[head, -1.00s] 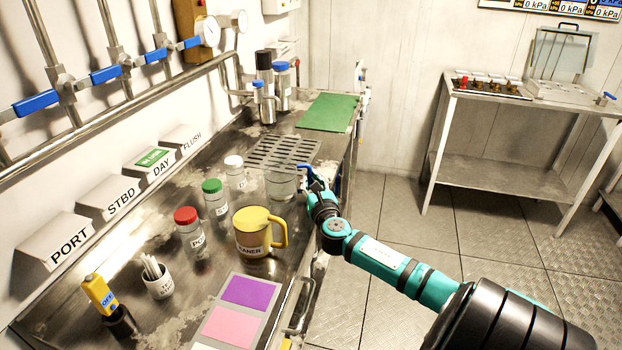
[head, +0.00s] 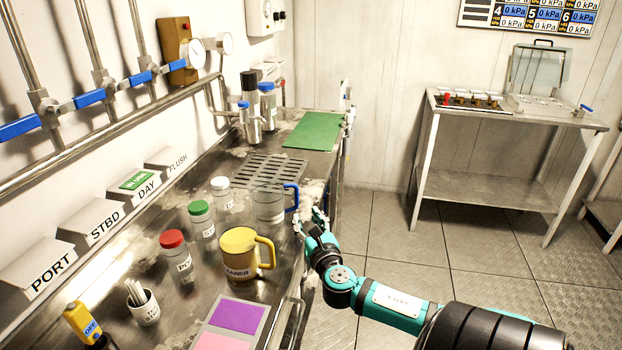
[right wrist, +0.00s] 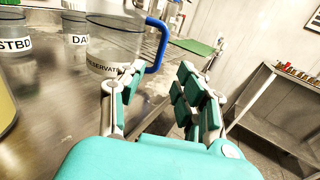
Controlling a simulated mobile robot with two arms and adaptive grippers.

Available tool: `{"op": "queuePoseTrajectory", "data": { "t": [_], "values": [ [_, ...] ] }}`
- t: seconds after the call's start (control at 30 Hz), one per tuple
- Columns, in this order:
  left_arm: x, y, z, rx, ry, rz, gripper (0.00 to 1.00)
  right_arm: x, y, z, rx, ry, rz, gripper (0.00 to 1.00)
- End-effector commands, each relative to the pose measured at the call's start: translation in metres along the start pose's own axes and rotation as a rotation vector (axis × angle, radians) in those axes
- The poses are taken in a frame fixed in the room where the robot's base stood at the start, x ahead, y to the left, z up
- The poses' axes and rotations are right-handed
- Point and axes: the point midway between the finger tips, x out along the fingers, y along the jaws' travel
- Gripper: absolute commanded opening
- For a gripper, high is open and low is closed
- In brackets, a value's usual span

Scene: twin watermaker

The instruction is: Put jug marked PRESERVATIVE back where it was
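The jug marked PRESERVATIVE (head: 268,205) is clear with a blue handle (head: 292,197). It stands upright on the steel counter, at the near edge of a slotted grate (head: 262,170). In the right wrist view the jug (right wrist: 112,45) shows its label, with the blue handle toward my fingers. My right gripper (head: 311,222) is open and empty, to the right of the handle and apart from it. In the right wrist view its fingers (right wrist: 160,88) are spread with a clear gap between them. My left gripper is not in view.
A yellow jug (head: 240,255) stands nearer on the counter. Capped bottles with red (head: 176,255), green (head: 201,220) and white (head: 222,196) lids stand to the left. A green mat (head: 314,131) lies at the far end. Open floor lies right of the counter.

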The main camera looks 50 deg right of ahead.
Motion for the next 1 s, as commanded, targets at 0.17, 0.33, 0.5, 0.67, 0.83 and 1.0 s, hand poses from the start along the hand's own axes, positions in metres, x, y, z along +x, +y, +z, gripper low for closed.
{"op": "queuePoseTrajectory", "data": {
  "t": [0.17, 0.33, 0.5, 0.67, 0.83, 1.0],
  "values": [
    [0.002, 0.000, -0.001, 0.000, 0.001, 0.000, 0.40, -0.025, 0.000, -0.001, 0.001, 0.001, 0.000, 0.34],
    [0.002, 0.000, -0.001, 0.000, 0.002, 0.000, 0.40, -0.032, 0.000, 0.001, 0.000, -0.001, -0.001, 0.34],
    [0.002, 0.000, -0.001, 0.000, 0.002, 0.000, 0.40, -0.032, 0.000, 0.001, 0.000, -0.001, -0.001, 0.34],
    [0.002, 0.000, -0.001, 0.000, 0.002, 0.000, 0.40, -0.031, 0.000, 0.001, 0.001, -0.001, -0.001, 0.34],
    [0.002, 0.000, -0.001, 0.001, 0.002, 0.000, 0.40, -0.031, 0.000, 0.000, 0.001, -0.001, -0.001, 0.34],
    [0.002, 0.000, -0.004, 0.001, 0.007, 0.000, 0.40, -0.031, -0.002, -0.009, 0.019, 0.019, -0.007, 0.34]
  ]
}}
